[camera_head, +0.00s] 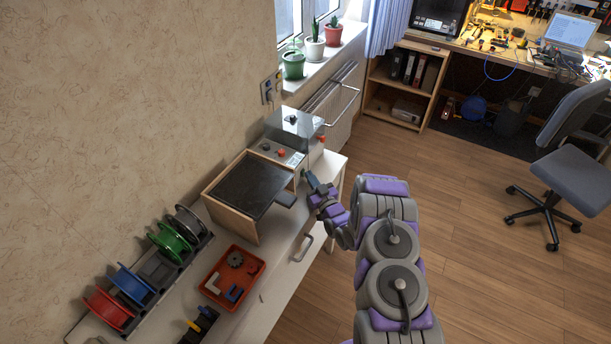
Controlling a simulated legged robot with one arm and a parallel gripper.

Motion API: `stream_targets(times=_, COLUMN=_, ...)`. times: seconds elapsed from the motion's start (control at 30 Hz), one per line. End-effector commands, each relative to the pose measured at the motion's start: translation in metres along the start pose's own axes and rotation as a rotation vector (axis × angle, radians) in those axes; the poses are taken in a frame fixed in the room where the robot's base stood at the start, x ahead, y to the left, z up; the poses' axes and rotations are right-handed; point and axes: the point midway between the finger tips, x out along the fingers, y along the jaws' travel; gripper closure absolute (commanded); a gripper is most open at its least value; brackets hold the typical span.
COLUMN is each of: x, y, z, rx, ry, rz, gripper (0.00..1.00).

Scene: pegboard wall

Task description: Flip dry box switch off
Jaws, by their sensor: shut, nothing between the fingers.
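The dry box appears to be the wooden-sided box with a dark lid (250,186) on the white cabinet by the wall. A light control panel (277,152) with a red knob (281,153) and small dark controls lies along its far edge. I cannot tell which control is the switch, or its position. My gripper (309,178) is shut and empty, just right of the panel's right end, close to the box's right side. Whether it touches the box is unclear.
A grey machine (295,130) with a red button stands behind the panel. A red tray (232,277) of small parts and several colored spools (168,241) occupy the cabinet's near part. A drawer handle (303,248) projects in front. Open floor (470,235) lies to the right.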

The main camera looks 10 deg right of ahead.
Motion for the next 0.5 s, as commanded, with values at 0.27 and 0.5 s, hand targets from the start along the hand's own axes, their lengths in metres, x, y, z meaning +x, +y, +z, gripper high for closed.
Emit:
stream_targets(times=0.27, x=0.0048, y=-0.0073, z=0.0007, rx=-0.002, ry=0.004, rz=-0.010, gripper=1.00)
stream_targets(times=0.5, x=0.0062, y=-0.0107, z=0.0002, rx=-0.004, ry=0.005, rz=-0.014, gripper=1.00)
